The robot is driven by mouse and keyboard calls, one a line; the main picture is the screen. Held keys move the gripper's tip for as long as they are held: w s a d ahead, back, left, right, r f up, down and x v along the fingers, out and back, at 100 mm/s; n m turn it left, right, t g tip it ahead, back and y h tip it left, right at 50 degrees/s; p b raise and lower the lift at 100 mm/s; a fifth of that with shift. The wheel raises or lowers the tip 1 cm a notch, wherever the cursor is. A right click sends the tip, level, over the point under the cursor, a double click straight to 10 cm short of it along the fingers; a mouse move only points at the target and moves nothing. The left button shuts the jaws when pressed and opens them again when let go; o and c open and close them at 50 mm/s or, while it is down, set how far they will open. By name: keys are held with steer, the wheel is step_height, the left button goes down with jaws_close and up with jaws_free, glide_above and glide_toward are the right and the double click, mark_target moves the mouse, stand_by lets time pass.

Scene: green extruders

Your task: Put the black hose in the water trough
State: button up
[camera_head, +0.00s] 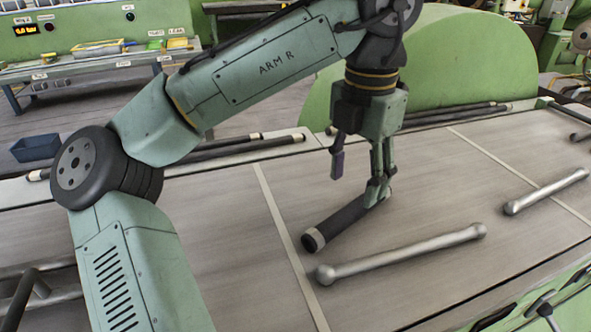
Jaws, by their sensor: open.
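A short black hose (338,222) with a grey band near its front end lies on the grey tabletop, slanting from lower left to upper right. My gripper (356,190) is above its far end, pointing down, with its two fingers apart. The right finger overlaps the hose's far end in the picture; I cannot tell whether they touch. The left finger stands clear, above and left of the hose. Nothing is held between the fingers. Longer black hoses with pale ends (215,149) lie along the table's back edge. I cannot identify a water trough for certain.
Metal bars with knobbed ends (405,254) lie right of the hose, another (547,191) farther right. A large green rounded guard (455,65) stands behind the table. A dark blue bin (37,148) is at far left. The tabletop left of the hose is clear.

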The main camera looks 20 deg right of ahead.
mark_target(356, 206)
steer(key=shift+f, duration=0.75)
steer(key=shift+w+d+f, duration=0.1)
steer(key=shift+d+f, duration=0.1)
steer(key=shift+f, duration=0.7)
steer(key=shift+w+d+f, duration=0.1)
steer(key=shift+d+f, duration=0.05)
steer(key=shift+f, duration=0.7)
steer(key=shift+w+d+f, duration=0.1)
steer(key=shift+d+f, duration=0.1)
steer(key=shift+f, duration=0.7)
steer(key=shift+c, duration=0.5)
jaws_close()
